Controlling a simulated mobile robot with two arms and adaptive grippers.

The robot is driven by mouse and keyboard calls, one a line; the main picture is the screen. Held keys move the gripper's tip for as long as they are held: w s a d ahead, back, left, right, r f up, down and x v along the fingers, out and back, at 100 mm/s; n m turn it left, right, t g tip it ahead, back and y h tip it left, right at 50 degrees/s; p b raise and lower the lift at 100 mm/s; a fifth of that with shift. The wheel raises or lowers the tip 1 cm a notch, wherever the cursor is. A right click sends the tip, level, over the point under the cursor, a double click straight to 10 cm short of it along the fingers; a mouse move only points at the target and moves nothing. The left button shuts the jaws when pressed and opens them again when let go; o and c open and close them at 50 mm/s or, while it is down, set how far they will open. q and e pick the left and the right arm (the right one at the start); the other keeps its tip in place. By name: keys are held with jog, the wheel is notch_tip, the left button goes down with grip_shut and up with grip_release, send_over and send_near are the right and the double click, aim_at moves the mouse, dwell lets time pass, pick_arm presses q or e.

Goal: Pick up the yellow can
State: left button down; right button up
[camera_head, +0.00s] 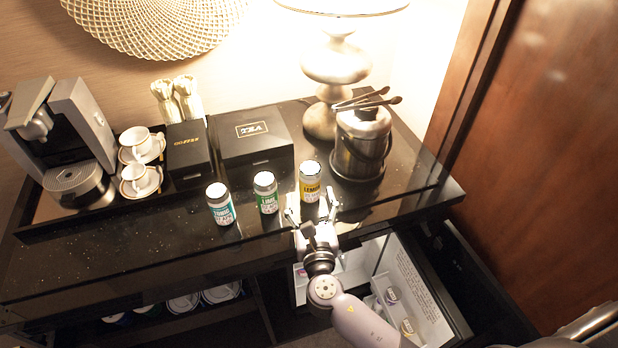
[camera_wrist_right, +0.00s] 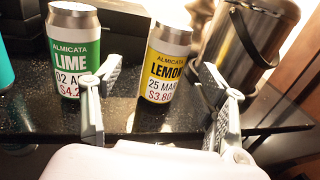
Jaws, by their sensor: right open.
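The yellow can (camera_head: 310,184), labelled lemon, stands upright on the black counter near its front edge. In the right wrist view the yellow can (camera_wrist_right: 164,68) stands just beyond and between the fingertips. My right gripper (camera_head: 312,208) is open and empty in front of the can; its fingers also show in the right wrist view (camera_wrist_right: 150,82). I cannot tell whether a finger touches the can. A green lime can (camera_head: 266,192) stands left of it, and a blue can (camera_head: 220,204) stands further left. My left gripper is not seen.
A metal ice bucket (camera_head: 361,145) with tongs stands right behind the yellow can. A black tea box (camera_head: 255,137), cups (camera_head: 140,178) and a coffee machine (camera_head: 62,140) stand further back and left. An open fridge compartment (camera_head: 410,290) lies below the counter's front edge (camera_head: 130,262).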

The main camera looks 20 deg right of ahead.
aim_at(311, 188)
jog(key=shift+w+d, duration=0.2)
jog(key=shift+w, duration=0.7)
jog(key=shift+w+d+p, duration=0.25)
jog(key=shift+w+p, duration=0.1)
jog(key=shift+w, duration=0.2)
jog(key=w, duration=0.1)
jog(key=w+d+p, duration=0.1)
jog(key=w, duration=0.1)
jog(key=shift+w+f, duration=0.1)
jog(key=shift+w, duration=0.1)
jog(key=shift+w+d+f, duration=0.1)
jog(key=shift+w+f, duration=0.05)
jog(key=shift+w, duration=0.25)
jog(key=shift+s, duration=0.1)
jog(key=shift+c, duration=0.6)
jog(key=c, duration=1.3)
